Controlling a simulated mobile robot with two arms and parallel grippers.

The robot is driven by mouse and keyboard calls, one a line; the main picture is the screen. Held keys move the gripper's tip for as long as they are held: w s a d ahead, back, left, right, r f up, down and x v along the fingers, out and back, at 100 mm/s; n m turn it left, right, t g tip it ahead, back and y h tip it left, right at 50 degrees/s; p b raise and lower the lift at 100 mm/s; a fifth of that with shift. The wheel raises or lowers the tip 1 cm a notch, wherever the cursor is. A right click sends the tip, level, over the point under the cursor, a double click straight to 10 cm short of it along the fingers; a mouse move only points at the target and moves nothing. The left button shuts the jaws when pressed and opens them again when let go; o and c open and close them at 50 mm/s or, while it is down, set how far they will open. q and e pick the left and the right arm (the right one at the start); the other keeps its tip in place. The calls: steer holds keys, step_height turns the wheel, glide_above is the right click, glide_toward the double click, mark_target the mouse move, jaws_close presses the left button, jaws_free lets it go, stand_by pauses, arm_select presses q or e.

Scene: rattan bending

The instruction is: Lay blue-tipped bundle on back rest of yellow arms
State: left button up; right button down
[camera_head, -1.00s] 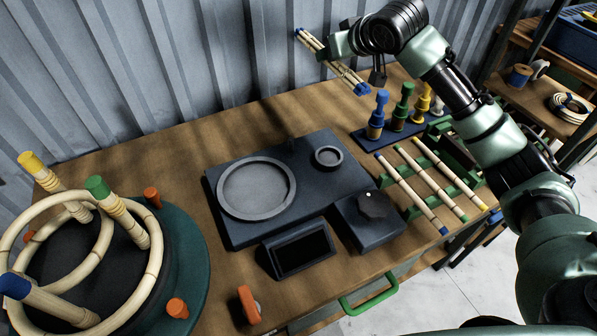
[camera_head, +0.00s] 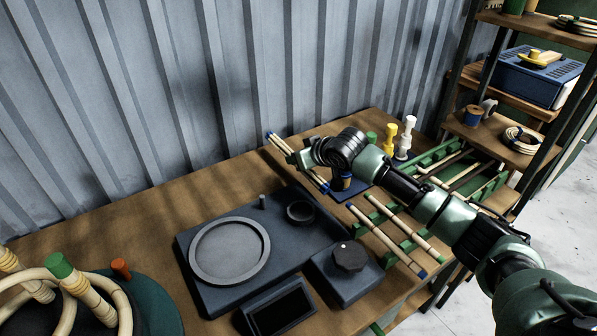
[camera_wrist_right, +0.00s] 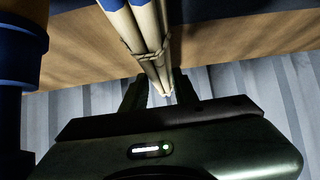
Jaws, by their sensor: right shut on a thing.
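The blue-tipped bundle (camera_head: 314,178) is a few pale rods with dark blue ends. In the head view it hangs tilted above the back of the bench, behind the dark machine. My right gripper (camera_head: 295,158) is shut on it around its middle. In the wrist view the bundle (camera_wrist_right: 143,32) shows a tie around it and blue at the top, and it runs down between the fingers of my right gripper (camera_wrist_right: 160,92). I cannot make out any yellow arms with a back rest. My left gripper is not in view.
The dark machine (camera_head: 185,262) with a round ring fills mid-bench. A green rack (camera_head: 402,246) holding rods stands to its right, with coloured pegs (camera_head: 390,140) behind. A turntable with rattan hoops (camera_head: 150,300) is at lower left. Shelves (camera_head: 455,120) stand at right.

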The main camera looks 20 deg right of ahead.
step_height(320, 180, down, 5)
steer(key=shift+r, duration=0.1)
stand_by(0.3)
steer(key=c, duration=1.1)
jaws_free()
steer(key=shift+f, duration=0.2)
